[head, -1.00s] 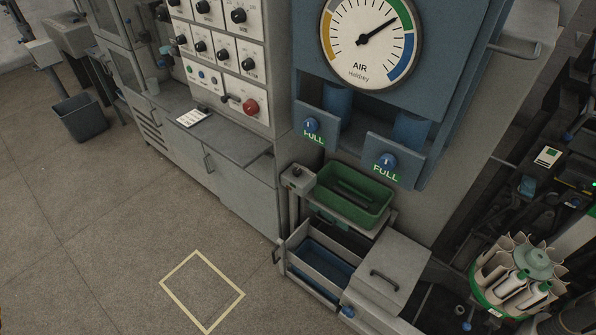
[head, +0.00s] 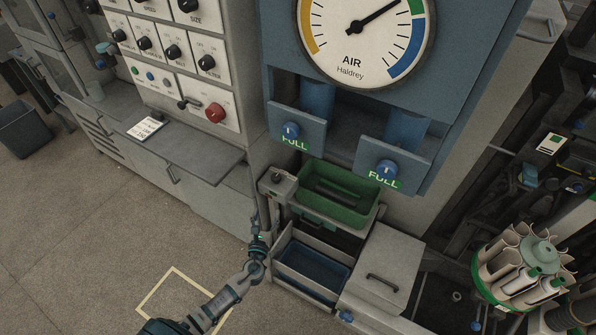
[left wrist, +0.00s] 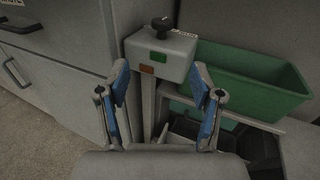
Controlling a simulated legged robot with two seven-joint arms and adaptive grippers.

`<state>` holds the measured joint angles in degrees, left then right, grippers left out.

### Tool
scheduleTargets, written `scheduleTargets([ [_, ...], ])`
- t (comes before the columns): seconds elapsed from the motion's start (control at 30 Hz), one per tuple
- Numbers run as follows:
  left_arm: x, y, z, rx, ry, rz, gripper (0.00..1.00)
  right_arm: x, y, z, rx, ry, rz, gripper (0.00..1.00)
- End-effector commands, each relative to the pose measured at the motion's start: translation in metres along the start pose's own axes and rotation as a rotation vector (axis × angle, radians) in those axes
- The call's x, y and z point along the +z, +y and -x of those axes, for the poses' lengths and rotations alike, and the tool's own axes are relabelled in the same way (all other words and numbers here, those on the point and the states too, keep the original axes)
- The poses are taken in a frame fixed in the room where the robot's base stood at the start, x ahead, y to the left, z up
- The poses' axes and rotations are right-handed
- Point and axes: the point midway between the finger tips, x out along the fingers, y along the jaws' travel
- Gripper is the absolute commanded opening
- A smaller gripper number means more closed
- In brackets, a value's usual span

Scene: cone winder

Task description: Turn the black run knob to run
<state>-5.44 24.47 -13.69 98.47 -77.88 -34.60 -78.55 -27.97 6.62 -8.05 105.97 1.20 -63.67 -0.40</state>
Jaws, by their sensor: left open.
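The black run knob (left wrist: 161,24) sits on top of a small grey box (left wrist: 180,45) with a green and an orange-red button on its front, in the left wrist view. In the head view the knob (head: 277,177) shows small on the box (head: 274,188), left of the green bin. My left gripper (left wrist: 159,72) is open and empty, its two blue-padded fingers spread to either side below the box. The knob lies beyond the fingertips, apart from them. In the head view the left gripper (head: 256,212) is just left of the box's stand. My right gripper is not in view.
A green bin (head: 338,212) stands right of the box, above a grey drawer with a blue inside (head: 310,275). A grey cabinet (head: 215,205) is close on the left. A blue gauge panel (head: 450,100) hangs above. The floor at lower left is open.

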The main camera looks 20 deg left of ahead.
Motion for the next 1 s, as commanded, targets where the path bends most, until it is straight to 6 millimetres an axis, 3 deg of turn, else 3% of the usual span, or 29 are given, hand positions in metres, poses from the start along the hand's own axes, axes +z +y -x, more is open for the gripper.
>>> scheduleTargets([
  [0.17,0.002,-0.001,-0.021,-0.003,-0.009,-0.017,0.66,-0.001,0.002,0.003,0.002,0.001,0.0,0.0],
  [0.37,-0.001,0.005,-0.069,0.0,-0.004,-0.008,0.66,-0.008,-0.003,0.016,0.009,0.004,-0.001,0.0],
  [0.7,-0.004,0.006,-0.145,0.001,-0.002,-0.006,0.66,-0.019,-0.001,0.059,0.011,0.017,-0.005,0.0],
  [1.0,-0.001,0.002,-0.173,-0.001,-0.003,-0.009,0.66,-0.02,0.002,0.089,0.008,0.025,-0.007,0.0],
])
